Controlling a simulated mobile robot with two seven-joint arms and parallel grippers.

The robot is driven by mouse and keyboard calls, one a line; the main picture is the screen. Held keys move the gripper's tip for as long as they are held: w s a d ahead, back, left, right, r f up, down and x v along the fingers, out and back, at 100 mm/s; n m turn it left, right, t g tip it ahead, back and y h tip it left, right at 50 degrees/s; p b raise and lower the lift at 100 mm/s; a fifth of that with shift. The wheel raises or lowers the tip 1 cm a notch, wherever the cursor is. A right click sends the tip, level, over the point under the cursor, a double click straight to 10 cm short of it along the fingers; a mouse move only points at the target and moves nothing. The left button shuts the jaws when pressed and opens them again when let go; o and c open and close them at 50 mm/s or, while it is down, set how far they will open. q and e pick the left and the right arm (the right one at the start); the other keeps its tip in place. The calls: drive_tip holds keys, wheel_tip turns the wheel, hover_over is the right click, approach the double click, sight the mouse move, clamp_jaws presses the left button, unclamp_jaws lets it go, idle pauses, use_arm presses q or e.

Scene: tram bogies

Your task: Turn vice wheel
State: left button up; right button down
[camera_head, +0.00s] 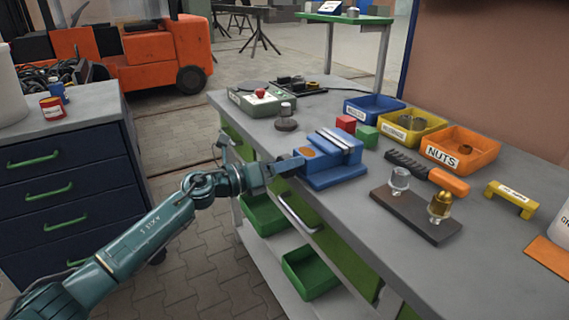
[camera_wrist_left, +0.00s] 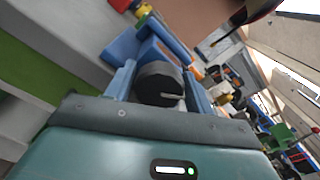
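The blue vice (camera_head: 330,158) is fixed at the front edge of the grey workbench. My left gripper (camera_head: 288,167) reaches in from the left and meets the vice's front end. In the left wrist view, the vice wheel (camera_wrist_left: 158,84), dark and round with a light slot, fills the gap between the two blue fingers (camera_wrist_left: 160,88). The fingers look closed against both its sides. The vice body (camera_wrist_left: 150,48) shows beyond it. In the head view the wheel is hidden by the gripper. My right gripper is in neither view.
On the workbench (camera_head: 400,262), blue, yellow and orange bins (camera_head: 460,150) stand behind the vice. Red and green blocks (camera_head: 366,136) sit close to it. A dark board (camera_head: 415,213) with two fittings lies to its right. Green trays (camera_head: 310,272) sit below the bench.

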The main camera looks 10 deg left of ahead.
use_arm(q)
drive_tip(key=o, duration=0.3)
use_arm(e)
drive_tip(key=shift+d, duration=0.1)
use_arm(q)
drive_tip(key=shift+o, duration=0.2)
drive_tip(key=b+v, duration=0.1)
drive_tip(key=v, duration=1.2)
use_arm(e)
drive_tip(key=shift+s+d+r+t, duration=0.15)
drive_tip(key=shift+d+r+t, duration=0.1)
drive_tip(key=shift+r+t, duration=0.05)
use_arm(q)
drive_tip(key=shift+s, duration=0.1)
